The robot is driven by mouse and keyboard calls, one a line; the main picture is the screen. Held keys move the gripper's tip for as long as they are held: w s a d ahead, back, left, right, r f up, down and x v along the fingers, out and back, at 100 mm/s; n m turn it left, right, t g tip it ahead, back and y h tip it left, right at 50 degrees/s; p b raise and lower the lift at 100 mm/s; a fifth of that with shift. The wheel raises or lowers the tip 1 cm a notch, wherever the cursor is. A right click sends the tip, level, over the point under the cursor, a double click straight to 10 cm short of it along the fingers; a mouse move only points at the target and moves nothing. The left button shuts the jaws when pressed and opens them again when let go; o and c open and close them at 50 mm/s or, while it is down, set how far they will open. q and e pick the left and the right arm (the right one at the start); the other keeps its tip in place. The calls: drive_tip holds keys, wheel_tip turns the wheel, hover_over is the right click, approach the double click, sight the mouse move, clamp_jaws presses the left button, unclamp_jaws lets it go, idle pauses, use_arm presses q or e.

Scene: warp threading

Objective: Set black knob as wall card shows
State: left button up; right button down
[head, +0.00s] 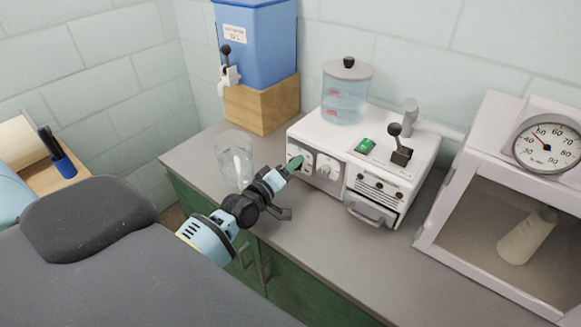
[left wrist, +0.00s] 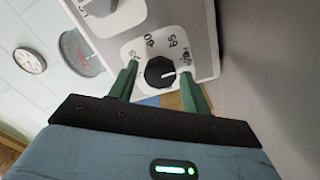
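The black knob (left wrist: 160,72) shows in the left wrist view on a white dial plate with dark numerals around it. A white pointer line on the knob points to the right of that picture. My left gripper (left wrist: 158,82) has its two green fingers on either side of the knob, open, with a small gap visible at each side. In the head view my left gripper (head: 293,164) is at the left end of the white machine's front (head: 330,171) and hides the black knob. I cannot make out a wall card in either view. My right gripper is not in view.
A glass (head: 235,158) stands on the grey counter (head: 305,235) close to my left wrist. A blue dispenser (head: 262,45) on a wooden block (head: 262,105) is behind. A white-framed case (head: 450,205) with a gauge stands right. A clock (left wrist: 30,60) hangs on the wall.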

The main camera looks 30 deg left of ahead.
use_arm(q)
drive_tip(key=shift+o, duration=0.5)
drive_tip(key=shift+s, duration=0.2)
drive_tip(key=shift+s+a, duration=0.15)
drive_tip(key=shift+s, duration=1.7)
drive_tip(key=shift+s+a, duration=0.15)
drive_tip(key=shift+s, duration=1.7)
